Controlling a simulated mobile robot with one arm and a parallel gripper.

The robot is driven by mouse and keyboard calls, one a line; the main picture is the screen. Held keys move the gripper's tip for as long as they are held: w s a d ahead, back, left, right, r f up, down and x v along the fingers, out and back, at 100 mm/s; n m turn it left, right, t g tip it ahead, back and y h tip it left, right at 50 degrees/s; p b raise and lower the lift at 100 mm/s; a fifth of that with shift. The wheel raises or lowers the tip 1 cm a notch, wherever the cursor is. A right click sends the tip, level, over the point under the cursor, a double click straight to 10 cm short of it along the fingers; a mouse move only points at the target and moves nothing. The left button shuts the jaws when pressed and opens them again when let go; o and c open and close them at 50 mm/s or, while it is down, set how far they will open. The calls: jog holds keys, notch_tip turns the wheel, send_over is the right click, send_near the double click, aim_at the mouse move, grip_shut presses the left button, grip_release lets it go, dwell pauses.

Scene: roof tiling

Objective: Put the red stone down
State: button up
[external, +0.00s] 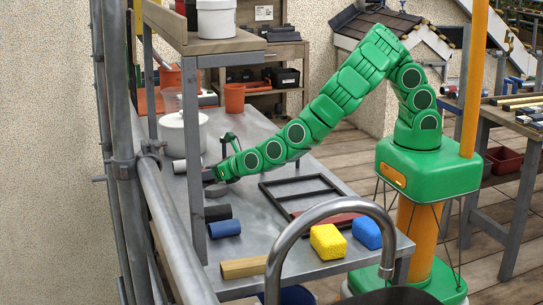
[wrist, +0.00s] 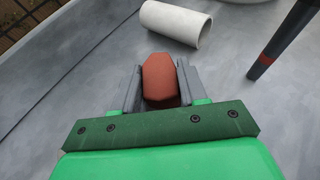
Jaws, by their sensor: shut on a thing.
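The red stone (wrist: 160,76) is a reddish-brown block with bevelled edges, seen in the wrist view between the two grey fingers. My gripper (wrist: 158,84) is shut on it, one finger on each side. In the external view my gripper (external: 209,177) is low over the left part of the grey metal table (external: 255,216). The stone cannot be made out clearly there. I cannot tell whether its underside touches the table.
A white tube (wrist: 177,23) lies just beyond the stone. A dark rod with a red band (wrist: 284,42) is to the right. A white pot (external: 183,135), black frame (external: 300,193), yellow block (external: 328,242) and blue block (external: 367,233) are on the table. A shelf post (external: 196,160) stands near my gripper.

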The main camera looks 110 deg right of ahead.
jog(key=shift+f, duration=0.1)
jog(key=o, duration=1.1)
jog(key=shift+s+a, duration=0.1)
jog(key=shift+a, duration=0.05)
jog(key=shift+v, duration=5.9)
